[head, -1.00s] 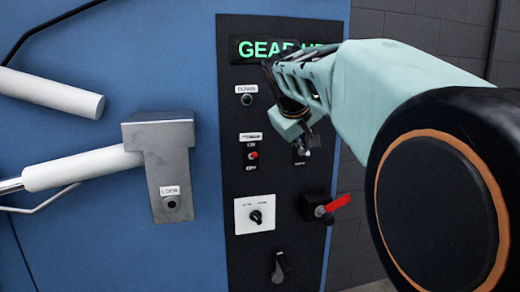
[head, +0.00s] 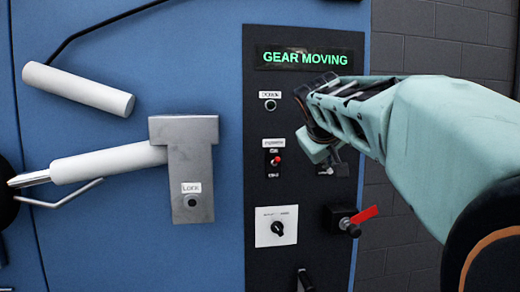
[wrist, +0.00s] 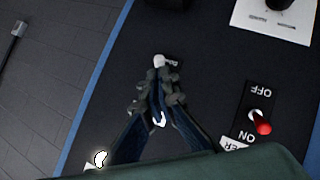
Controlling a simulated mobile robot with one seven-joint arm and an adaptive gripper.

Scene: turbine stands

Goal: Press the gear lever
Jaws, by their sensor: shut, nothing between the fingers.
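The gear lever, apparently the small toggle with a pale tip (wrist: 159,61), is just ahead of my fingertips in the wrist view. In the head view its place on the black panel (head: 345,125) is mostly covered by my gripper (head: 333,160). My gripper (wrist: 160,100) is shut and empty, its fingertips close to the lever. I cannot tell whether they touch it. The display (head: 303,57) at the panel's top reads GEAR MOVING in green.
A red-tipped switch (head: 275,160) marked ON and OFF is left of my gripper. Below are a white dial plate (head: 276,226) and a red handle (head: 364,214). A grey lock bracket (head: 188,165) and white cylinders (head: 80,88) stand on the blue wall (head: 120,240).

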